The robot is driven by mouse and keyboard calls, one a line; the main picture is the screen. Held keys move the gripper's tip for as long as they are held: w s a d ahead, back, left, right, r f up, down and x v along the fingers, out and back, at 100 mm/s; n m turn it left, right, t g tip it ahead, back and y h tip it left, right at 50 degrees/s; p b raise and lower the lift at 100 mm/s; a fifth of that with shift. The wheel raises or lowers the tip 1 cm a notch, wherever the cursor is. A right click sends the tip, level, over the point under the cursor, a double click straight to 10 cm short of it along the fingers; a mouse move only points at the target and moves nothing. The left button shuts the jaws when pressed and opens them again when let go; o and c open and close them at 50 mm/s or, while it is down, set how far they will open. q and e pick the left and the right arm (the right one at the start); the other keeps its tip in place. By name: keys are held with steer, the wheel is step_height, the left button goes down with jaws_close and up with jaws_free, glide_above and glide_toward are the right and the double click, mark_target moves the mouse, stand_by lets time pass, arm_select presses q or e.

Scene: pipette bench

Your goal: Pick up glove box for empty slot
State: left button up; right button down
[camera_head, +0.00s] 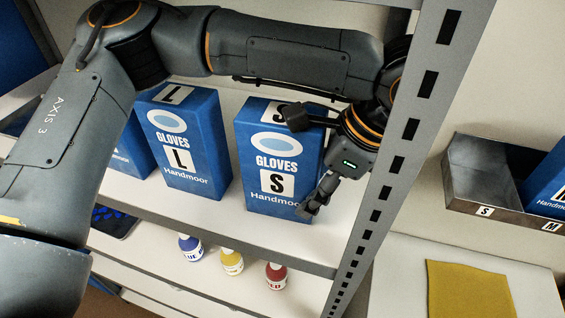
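A blue glove box labelled S (262,170) stands upright on the shelf, at the right end of a row. A blue glove box labelled L (186,150) stands to its left. My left gripper (308,160) is open, its fingers spread at the right side of the S box and overlapping its edge in the picture. I cannot tell whether they touch it. At the right, a metal holder (484,204) has an empty compartment labelled S and a blue box (548,185) in the compartment labelled M. My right gripper is not in view.
A perforated grey shelf post (403,145) stands between the shelf and the holder. Blue, yellow and red-labelled bottles (232,262) stand on the shelf below. A yellow mat (470,290) lies on the white surface at lower right. Another blue box (132,150) stands left of L.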

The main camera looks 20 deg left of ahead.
arm_select(q)
steer(key=c, duration=0.3)
steer(key=shift+r, duration=0.1)
